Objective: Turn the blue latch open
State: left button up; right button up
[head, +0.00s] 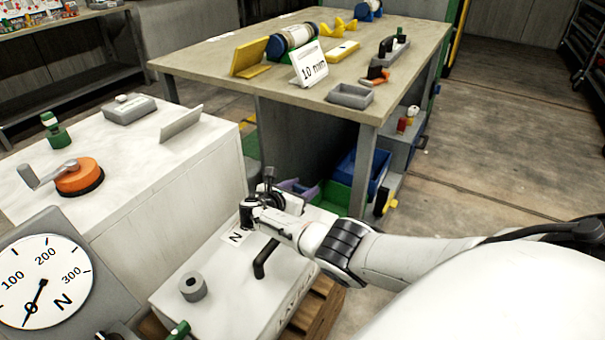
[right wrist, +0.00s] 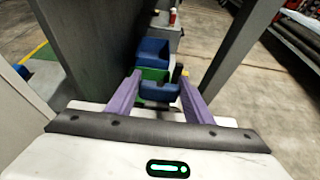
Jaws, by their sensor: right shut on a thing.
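My right arm reaches in from the right over the low white box (head: 215,285) in the head view. My right gripper (head: 300,188) has purple fingers and is at the box's far side, beside the big workbench. In the right wrist view the fingers (right wrist: 160,88) stand either side of a small blue piece, apparently the blue latch (right wrist: 158,91). The gripper is shut on it. The latch's angle and mount cannot be made out, and in the head view I cannot pick it out. My left gripper is not in view.
The workbench (head: 215,60) stands close beyond the gripper, with a grey leg (head: 361,170). Blue (head: 377,172) and green bins lie beneath it. A black handle (head: 265,258) and a grey ring (head: 193,286) stand on the white box. A dial (head: 45,280) is at lower left. Floor is clear at right.

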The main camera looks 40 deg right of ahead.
jog(key=shift+w+d+r, duration=0.1)
jog(key=shift+r, duration=0.05)
jog(key=o, duration=1.1)
jog(key=shift+c, duration=0.2)
jog(key=p+v, duration=0.5)
jog(key=v, duration=0.4)
jog(key=shift+a, duration=0.25)
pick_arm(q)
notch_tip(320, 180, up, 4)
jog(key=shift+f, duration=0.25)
pick_arm(e)
jog(key=shift+s+a+r, duration=0.15)
jog(key=shift+s+a, duration=0.1)
jog(key=shift+a, duration=0.1)
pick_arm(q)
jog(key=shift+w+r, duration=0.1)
